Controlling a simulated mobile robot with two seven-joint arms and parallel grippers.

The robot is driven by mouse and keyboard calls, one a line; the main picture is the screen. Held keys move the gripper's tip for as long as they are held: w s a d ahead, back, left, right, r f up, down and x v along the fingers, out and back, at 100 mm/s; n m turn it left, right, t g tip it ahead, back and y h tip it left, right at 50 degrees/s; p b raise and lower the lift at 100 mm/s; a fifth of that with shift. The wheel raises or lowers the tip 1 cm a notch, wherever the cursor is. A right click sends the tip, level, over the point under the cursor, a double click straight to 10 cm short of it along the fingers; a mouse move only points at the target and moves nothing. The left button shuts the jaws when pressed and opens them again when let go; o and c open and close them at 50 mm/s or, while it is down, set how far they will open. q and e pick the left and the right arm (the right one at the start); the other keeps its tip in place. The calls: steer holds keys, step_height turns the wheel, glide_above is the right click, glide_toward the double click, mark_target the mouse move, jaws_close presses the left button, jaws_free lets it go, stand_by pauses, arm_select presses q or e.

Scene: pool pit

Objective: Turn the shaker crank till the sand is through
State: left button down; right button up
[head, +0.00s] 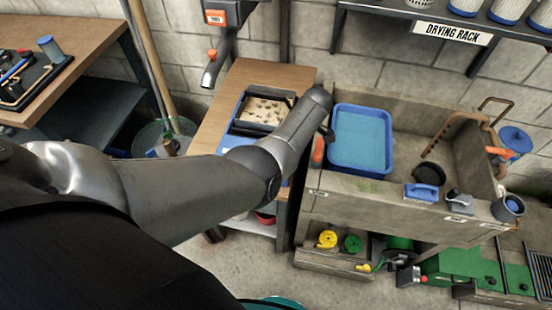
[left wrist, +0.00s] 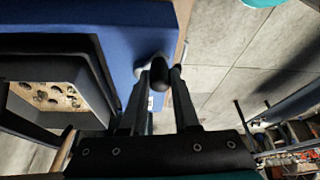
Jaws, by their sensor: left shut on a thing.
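The blue shaker (head: 236,148) stands on a wooden bench. Its dark-framed sieve holds pale sand with dark bits (head: 262,110); the sand also shows at the left of the left wrist view (left wrist: 45,97). My left forearm hides the shaker's right side and the crank in the head view. In the left wrist view, my left gripper (left wrist: 157,78) is shut on the dark crank handle (left wrist: 159,70), beside the shaker's blue wall (left wrist: 112,22). A pale crank hub shows just left of the handle. My right gripper is in neither view.
A stone sink with a blue water basin (head: 333,150) stands right of the bench (head: 270,72). A red-handled dispenser (head: 213,55) hangs above the bench. A drying rack (head: 395,18) is at upper right. Green machinery (head: 465,265) sits lower right.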

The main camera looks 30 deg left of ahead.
arm_select(q)
steer(key=shift+w+n+b, duration=0.15)
steer(key=shift+n+b, duration=0.25)
steer(key=shift+n, duration=0.1)
steer(key=shift+a+r, duration=0.1)
steer(key=c, duration=0.7)
jaws_free()
steer(key=shift+o, duration=0.2)
steer(key=p+v, duration=0.1)
steer(key=v, duration=1.4)
steer(key=shift+w+p, duration=0.25)
steer(key=shift+p, duration=0.15)
